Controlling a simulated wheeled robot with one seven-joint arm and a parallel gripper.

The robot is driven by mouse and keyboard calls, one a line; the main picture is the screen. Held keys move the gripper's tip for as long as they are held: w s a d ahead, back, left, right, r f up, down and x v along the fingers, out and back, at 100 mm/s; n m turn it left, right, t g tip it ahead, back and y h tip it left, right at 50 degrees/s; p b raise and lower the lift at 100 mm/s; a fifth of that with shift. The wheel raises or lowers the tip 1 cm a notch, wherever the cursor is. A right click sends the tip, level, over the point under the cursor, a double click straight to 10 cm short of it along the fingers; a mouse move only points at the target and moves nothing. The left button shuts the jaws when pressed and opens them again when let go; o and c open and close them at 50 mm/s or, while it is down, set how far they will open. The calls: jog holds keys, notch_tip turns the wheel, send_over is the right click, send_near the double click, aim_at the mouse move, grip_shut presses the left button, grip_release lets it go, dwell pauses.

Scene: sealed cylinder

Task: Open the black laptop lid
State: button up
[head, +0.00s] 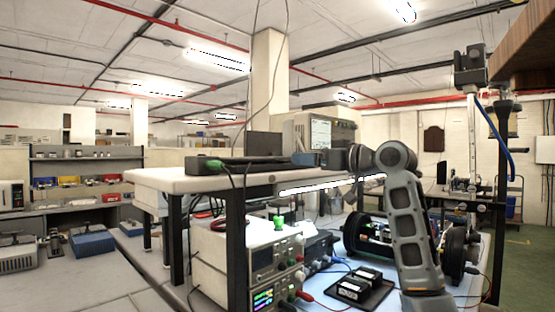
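A flat black body (235,165) lies on the raised white shelf, and a dark upright panel (264,146) stands at its back. They look like the black laptop with its lid raised, but I cannot tell for sure that they are one thing. My arm rises from the lower right and bends over left at its top. Its wrist end (361,158) is to the right of the shelf's things, apart from the black body. The fingers of my gripper are not clear from here, and I cannot tell whether they are open.
A green-tipped item (215,164) is at the black body's left. A beige instrument (318,132) stands at its right. Below the shelf (160,178) are power supplies (262,262) and a black tray (358,288) with cables. A workbench (80,280) extends at left.

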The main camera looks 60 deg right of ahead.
aim_at(286, 158)
jog(key=p+x, duration=0.1)
jog(key=x, duration=0.6)
jog(key=shift+w+p, duration=0.35)
jog(key=c, duration=1.5)
jog(key=shift+r, duration=0.1)
